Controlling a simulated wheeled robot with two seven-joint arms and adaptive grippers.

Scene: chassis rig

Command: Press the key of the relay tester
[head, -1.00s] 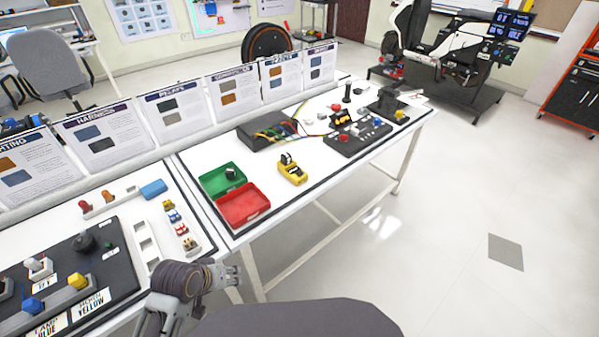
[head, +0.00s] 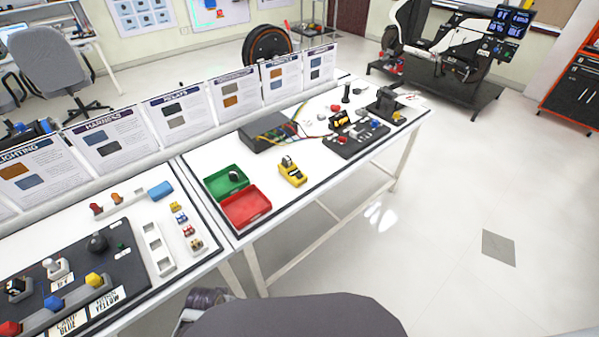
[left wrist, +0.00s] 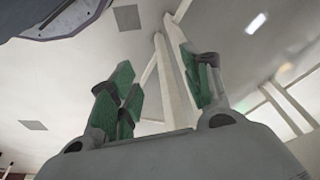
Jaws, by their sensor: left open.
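The relay tester is most likely the small yellow device (head: 292,172) with a black part on top, standing on the far white table in the head view. Its key is too small to make out. My left gripper (left wrist: 155,90) shows in the left wrist view with its green-padded fingers apart and nothing between them. Behind it are pale floor and white table legs, with no tester in that view. In the head view only a bit of an arm shows at the bottom edge, well short of the tester. My right gripper is not in view.
The near table (head: 152,290) carries a dark control board. Floor is clear at right.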

